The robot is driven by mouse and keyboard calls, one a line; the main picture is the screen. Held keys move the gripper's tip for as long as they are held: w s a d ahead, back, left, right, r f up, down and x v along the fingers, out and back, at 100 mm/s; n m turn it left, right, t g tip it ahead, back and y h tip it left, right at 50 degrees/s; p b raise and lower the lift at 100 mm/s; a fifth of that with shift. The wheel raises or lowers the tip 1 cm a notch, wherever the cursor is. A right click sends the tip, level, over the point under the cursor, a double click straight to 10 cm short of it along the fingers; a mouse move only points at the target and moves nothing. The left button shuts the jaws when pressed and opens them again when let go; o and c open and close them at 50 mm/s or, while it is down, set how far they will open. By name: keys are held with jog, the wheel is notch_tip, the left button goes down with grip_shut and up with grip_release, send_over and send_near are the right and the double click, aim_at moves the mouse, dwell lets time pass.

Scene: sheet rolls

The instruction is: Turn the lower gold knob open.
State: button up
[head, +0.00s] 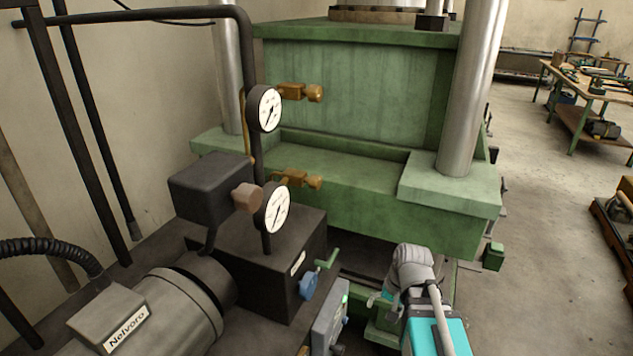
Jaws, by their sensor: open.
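The lower gold knob (315,182) sits on a gold valve fitting on the front of the green press, just right of the lower gauge. My arm rises at the lower right, with a grey joint below and right of the knob. What looks like my gripper (384,305) is small and partly merged with the green parts behind it. Its fingers look apart and empty, well below the knob and not touching it. Whether the knob is turned cannot be told from here.
An upper gold knob (315,93) is on the press above. Two round gauges, upper (264,109) and lower (272,208), stand close left of the knobs. A black box (270,268) with a blue valve (308,286) stands below. Open floor lies right.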

jog(key=w+a+r+m+y+p, duration=0.1)
jog(key=w+a+r+m+y, duration=0.3)
jog(key=w, duration=0.1)
jog(key=m+t+y+p, duration=0.4)
jog(key=m+t+y, duration=0.2)
jog(key=m+y, duration=0.65)
send_near(320, 183)
jog(key=s+d+r+m+h, duration=0.1)
jog(key=d+r+m+h, duration=0.1)
jog(key=d, duration=0.1)
jog(key=shift+s+a+f, duration=0.1)
jog(key=shift+s+f, duration=0.05)
jog(key=shift+s, duration=0.05)
jog(key=shift+a, duration=0.1)
jog(key=x, duration=1.3)
jog(key=shift+w+a, duration=0.1)
jog(key=shift+a, duration=0.3)
jog(key=shift+d+n, duration=0.1)
jog(key=shift+n, duration=0.15)
jog(key=c, duration=1.2)
